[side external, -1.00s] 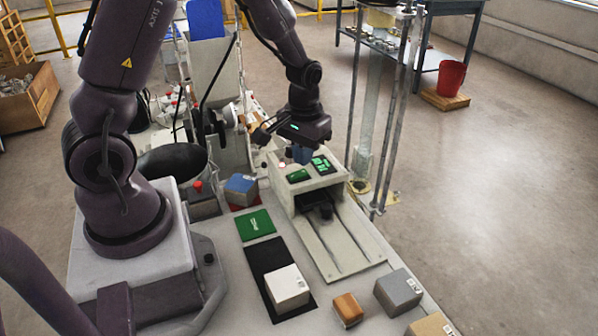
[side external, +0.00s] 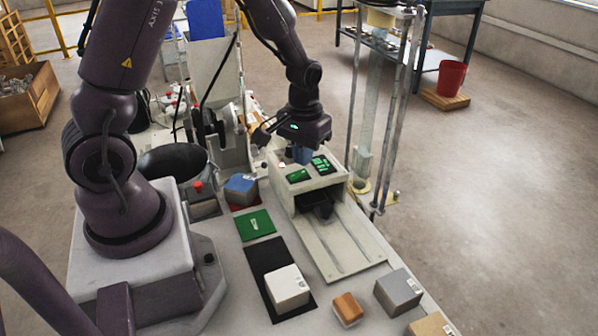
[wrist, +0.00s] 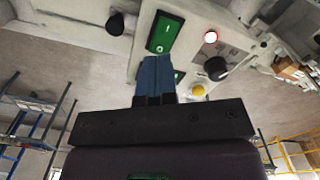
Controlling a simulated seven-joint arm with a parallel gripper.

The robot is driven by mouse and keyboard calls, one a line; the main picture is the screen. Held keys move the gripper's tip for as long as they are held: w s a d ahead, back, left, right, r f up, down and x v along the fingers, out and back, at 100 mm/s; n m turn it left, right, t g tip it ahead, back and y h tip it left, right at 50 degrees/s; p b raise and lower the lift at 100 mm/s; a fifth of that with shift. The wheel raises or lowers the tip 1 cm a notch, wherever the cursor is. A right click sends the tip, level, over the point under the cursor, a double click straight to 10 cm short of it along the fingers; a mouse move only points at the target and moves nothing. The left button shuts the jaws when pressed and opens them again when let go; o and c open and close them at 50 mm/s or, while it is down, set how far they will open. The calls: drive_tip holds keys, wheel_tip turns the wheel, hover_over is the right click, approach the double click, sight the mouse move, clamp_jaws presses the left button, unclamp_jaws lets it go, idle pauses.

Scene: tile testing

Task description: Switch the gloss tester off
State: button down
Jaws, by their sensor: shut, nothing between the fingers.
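The gloss tester (side external: 337,240) is a pale box with an open dark front and a tray sloping out of it. Green panels (side external: 298,175) show on its top. In the wrist view a green rocker switch (wrist: 165,33) with a white line and a white ring mark sits in a dark frame on a pale panel. In the side view my gripper (side external: 302,155) is just over the tester's top.
A black knob (wrist: 216,68) and a yellow knob (wrist: 198,91) are near the switch. A glass column with metal rods (side external: 365,130) stands behind the tester.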

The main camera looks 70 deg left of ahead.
sight(297, 176)
drive_tip(key=shift+f, duration=1.25)
idle(0.4)
drive_tip(key=shift+r, duration=3.55)
drive_tip(key=shift+s+d+f+m+g, duration=0.1)
drive_tip(key=shift+s+d+m+g, duration=0.05)
drive_tip(key=shift+s, duration=0.25)
drive_tip(key=shift+s+d+f+m+g, duration=0.1)
drive_tip(key=shift+s+m+g, duration=0.05)
drive_tip(key=shift+s, duration=0.25)
drive_tip(key=s+d+r+m+t, duration=0.2)
drive_tip(key=s+d+r+t, duration=0.1)
drive_tip(key=r, duration=0.6)
drive_tip(key=s+d+r+m+t, duration=0.3)
drive_tip(key=s+d+r, duration=0.2)
drive_tip(key=s+r, duration=0.3)
drive_tip(key=shift+s+d+r, duration=0.2)
drive_tip(key=shift+d+r, duration=0.2)
